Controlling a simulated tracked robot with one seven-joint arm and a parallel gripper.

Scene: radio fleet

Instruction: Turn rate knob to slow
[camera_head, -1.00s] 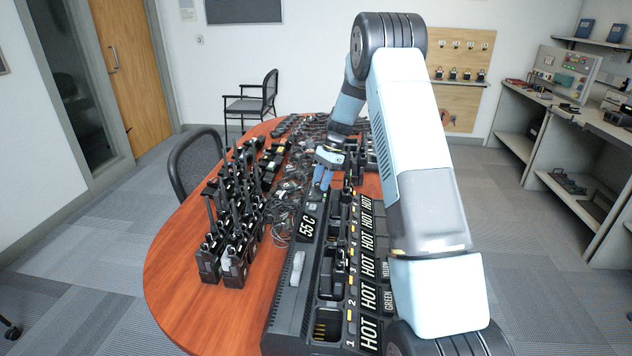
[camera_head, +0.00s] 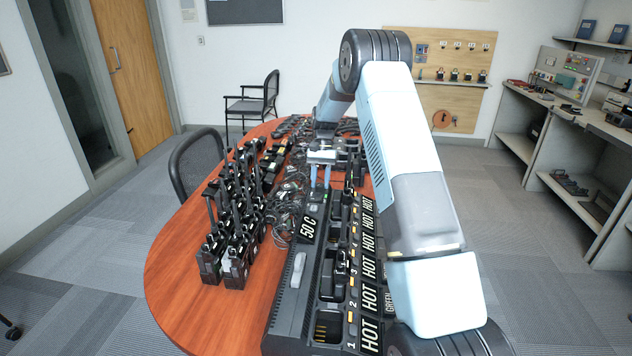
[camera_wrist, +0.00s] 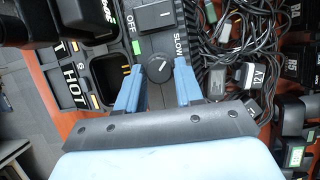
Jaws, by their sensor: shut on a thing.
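The rate knob (camera_wrist: 158,67) is a round black knob with a white pointer line, seen in the wrist view. Its line slants toward the upper right, and the word SLOW is printed above right of it. My gripper (camera_wrist: 159,72) has one blue finger on each side of the knob and is shut on it. In the head view my gripper (camera_head: 320,187) points down at the far part of the long black charger (camera_head: 283,318); the knob cannot be made out there. A black rocker switch (camera_wrist: 153,17) with OFF beside it lies beyond the knob.
The charger display (camera_head: 308,229) reads 50 C, and HOT labels run along its right side. Several handheld radios (camera_head: 232,265) stand to the left on the wooden table (camera_head: 185,290). Tangled cables (camera_head: 285,205) lie close left of the charger. The table's front left is clear.

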